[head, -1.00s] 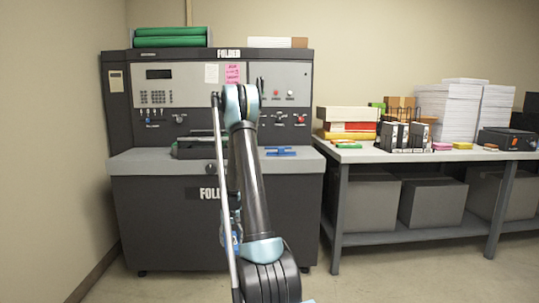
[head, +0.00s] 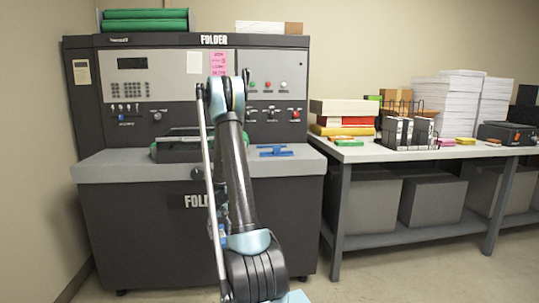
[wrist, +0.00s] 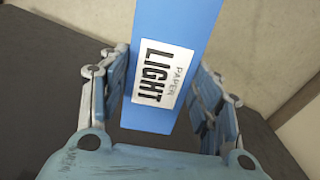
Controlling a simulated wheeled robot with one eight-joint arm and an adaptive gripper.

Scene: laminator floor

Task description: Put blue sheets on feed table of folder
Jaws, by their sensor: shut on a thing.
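A blue pack (wrist: 152,119) with a white label reading "LIGHT PAPER" is between the fingers of my gripper (wrist: 158,90) in the wrist view. The fingers are shut on its two sides, and its far end runs out of the top of the picture. In the head view my arm hides most of the gripper and the pack. The folder (head: 200,240) stands ahead, a large dark machine with a grey ledge (head: 110,172) at its front. On the ledge are a dark tray-like part (head: 178,150), partly behind my arm, and a blue fitting (head: 275,151).
Green rolls or packs (head: 145,20) and a white stack (head: 260,28) lie on top of the folder. To the right, a table (head: 420,153) carries boxes, a wire rack and paper stacks (head: 450,105). Grey bins stand beneath. A wall is close on the left.

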